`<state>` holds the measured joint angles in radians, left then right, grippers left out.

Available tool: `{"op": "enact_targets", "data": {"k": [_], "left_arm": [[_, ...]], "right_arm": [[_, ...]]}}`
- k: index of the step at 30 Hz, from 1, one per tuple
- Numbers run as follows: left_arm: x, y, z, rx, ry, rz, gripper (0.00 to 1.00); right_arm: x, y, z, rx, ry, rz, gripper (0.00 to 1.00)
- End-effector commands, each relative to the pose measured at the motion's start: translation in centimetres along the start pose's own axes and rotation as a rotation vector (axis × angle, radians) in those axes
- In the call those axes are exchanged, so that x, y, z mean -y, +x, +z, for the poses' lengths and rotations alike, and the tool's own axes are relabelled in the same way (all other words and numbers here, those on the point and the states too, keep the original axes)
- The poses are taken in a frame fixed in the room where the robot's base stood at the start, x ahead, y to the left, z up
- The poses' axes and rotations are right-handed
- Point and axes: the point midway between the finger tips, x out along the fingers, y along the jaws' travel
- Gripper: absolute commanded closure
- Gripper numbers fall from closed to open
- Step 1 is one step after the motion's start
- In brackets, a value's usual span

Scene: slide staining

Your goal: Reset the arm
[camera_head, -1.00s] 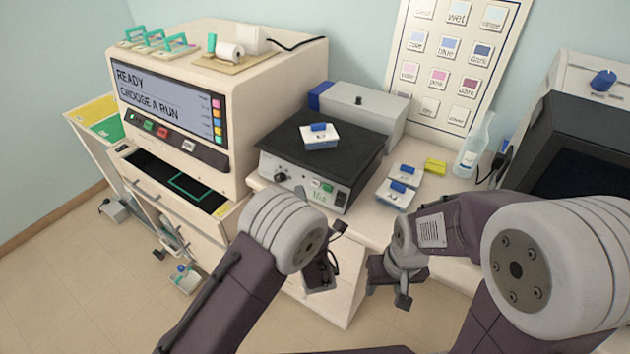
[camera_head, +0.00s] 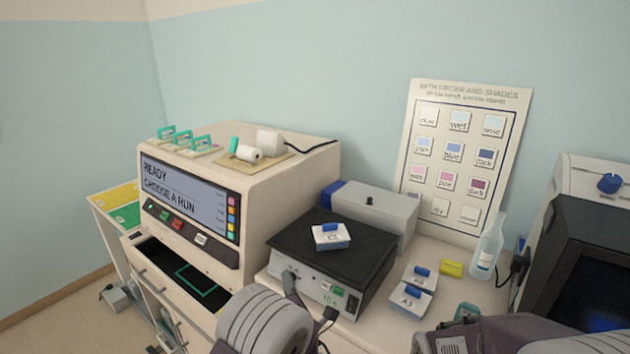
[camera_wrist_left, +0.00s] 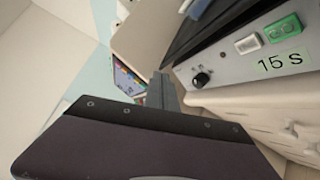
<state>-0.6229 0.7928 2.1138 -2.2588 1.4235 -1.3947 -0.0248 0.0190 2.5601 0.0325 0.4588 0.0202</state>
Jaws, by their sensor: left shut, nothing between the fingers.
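My left arm comes in at the bottom middle of the head view. In the left wrist view my left gripper (camera_wrist_left: 163,92) is shut and empty, pointing past the hotplate's front panel. My right arm shows at the lower right of the head view; its gripper is below the picture.
A black-topped hotplate (camera_head: 290,245) bears a white block with a blue handle (camera_head: 331,236). The stainer (camera_head: 285,185) reads "READY CHOOSE A RUN", with an open drawer (camera_head: 160,252) below. Labelled blocks (camera_head: 410,300), a yellow block (camera_head: 451,268) and a bottle (camera_head: 487,250) stand right.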

Motion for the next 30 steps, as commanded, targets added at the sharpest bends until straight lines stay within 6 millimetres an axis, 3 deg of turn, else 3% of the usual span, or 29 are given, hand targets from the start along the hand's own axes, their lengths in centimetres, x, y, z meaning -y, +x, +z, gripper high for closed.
{"op": "enact_targets", "data": {"k": [1, 3, 5, 6, 8, 9, 11, 12, 14, 16, 18, 20, 21, 24, 26, 30], "left_arm": [[-3.8, 1.4, -2.4, -0.071, -0.041, 0.059, 1.0], [-8.1, 2.1, -7.5, -0.228, -0.101, 0.126, 1.0], [-10.8, 1.6, -12.5, -0.39, -0.177, 0.165, 1.0], [-12.2, 0.7, -15.9, -0.505, -0.252, 0.19, 1.0], [-13.5, -1.6, -20.9, -0.685, -0.393, 0.229, 1.0], [-13.9, -3.8, -24.1, -0.81, -0.51, 0.262, 1.0], [-13.5, -7.7, -28.1, -1.005, -0.72, 0.328, 1.0], [-12.7, -10.8, -30.1, -1.138, -0.889, 0.386, 1.0], [-10.5, -15.6, -31.8, -1.342, -1.179, 0.506, 1.0], [-7.2, -20.4, -31.4, -1.552, -1.536, 0.691, 1.0], [-3.9, -23.4, -29.1, -1.723, -1.884, 0.919, 1.0], [-1.6, -24.7, -26.4, -1.838, -2.141, 1.142, 1.0], [-0.2, -25.0, -24.6, 1.782, 2.147, -1.22, 1.0], [1.9, -24.7, -21.3, 1.426, 1.837, -1.254, 1.0], [2.3, -23.8, -20.2, 1.269, 1.718, -1.259, 1.0], [2.3, -23.1, -19.9, 1.164, 1.653, -1.276, 1.0]], "right_arm": [[0.0, 0.0, 0.0, 0.0, 0.0, 0.0, 0.51], [0.0, 0.0, 0.0, 0.0, 0.0, 0.0, 0.51], [0.0, 0.0, 0.0, 0.0, 0.0, 0.0, 0.51], [0.0, 0.0, 0.0, 0.0, 0.0, 0.0, 0.51], [0.0, 0.0, 0.0, 0.0, 0.0, 0.0, 0.51], [0.0, 0.0, 0.0, 0.0, 0.0, 0.0, 0.51], [0.0, 0.0, 0.0, 0.0, 0.0, 0.0, 0.51], [0.0, 0.0, 0.0, 0.0, 0.0, 0.0, 0.51], [0.0, 0.0, 0.0, 0.0, 0.0, 0.0, 0.51], [0.0, 0.0, 0.0, 0.0, 0.0, 0.0, 0.51], [0.0, 0.0, 0.0, 0.0, 0.0, 0.0, 0.51], [0.0, 0.0, 0.0, 0.0, 0.0, 0.0, 0.51], [0.0, 0.0, 0.0, 0.0, 0.0, 0.0, 0.51], [0.0, 0.0, 0.0, 0.0, 0.0, 0.0, 0.51], [0.0, 0.0, 0.0, 0.0, 0.0, 0.0, 0.51], [0.0, 0.0, 0.0, 0.0, 0.0, 0.0, 0.51]]}}
